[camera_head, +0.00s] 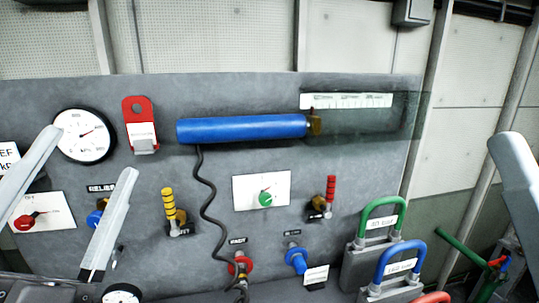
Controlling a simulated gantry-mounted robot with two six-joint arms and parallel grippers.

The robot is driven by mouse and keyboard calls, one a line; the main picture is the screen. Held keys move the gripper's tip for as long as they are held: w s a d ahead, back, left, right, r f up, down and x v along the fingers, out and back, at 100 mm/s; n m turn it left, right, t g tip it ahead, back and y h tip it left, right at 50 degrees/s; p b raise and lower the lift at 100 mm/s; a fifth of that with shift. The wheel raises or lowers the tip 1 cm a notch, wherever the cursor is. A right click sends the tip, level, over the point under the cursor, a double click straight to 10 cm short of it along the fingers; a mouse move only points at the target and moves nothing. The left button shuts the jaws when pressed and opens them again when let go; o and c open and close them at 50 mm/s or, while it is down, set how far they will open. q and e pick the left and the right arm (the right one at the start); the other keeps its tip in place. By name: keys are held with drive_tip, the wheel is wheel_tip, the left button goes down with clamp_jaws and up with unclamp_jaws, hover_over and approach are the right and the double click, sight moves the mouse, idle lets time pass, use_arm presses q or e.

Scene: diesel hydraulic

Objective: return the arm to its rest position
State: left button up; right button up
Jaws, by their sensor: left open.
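My left gripper (94,152) is at the lower left of the head view. Its two long pale grey fingers are spread wide apart, with nothing between them. They are in front of the grey panel, near the round white gauge (84,136) and the relief knob (95,217), which one finger partly covers. At the right edge a pale grey part of my right arm (517,175) shows. I cannot make out the jaws of the right gripper.
The grey panel (240,95) carries a blue cylinder (240,128) with a dark coiled cable, a red tag (139,120), yellow (170,205) and red-handled (330,190) valves, and a green knob (265,199). Green (381,204) and blue (400,250) loop handles stand at lower right.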

use_arm(q)
drive_tip(key=s+r+n+t, duration=0.2)
drive_tip(key=s+n, duration=0.3)
drive_tip(key=n, duration=0.9)
drive_tip(key=shift+s+a+r+y, duration=0.15)
drive_tip(key=shift+a+r+y, duration=0.2)
drive_tip(key=shift+r, duration=0.2)
idle(1.6)
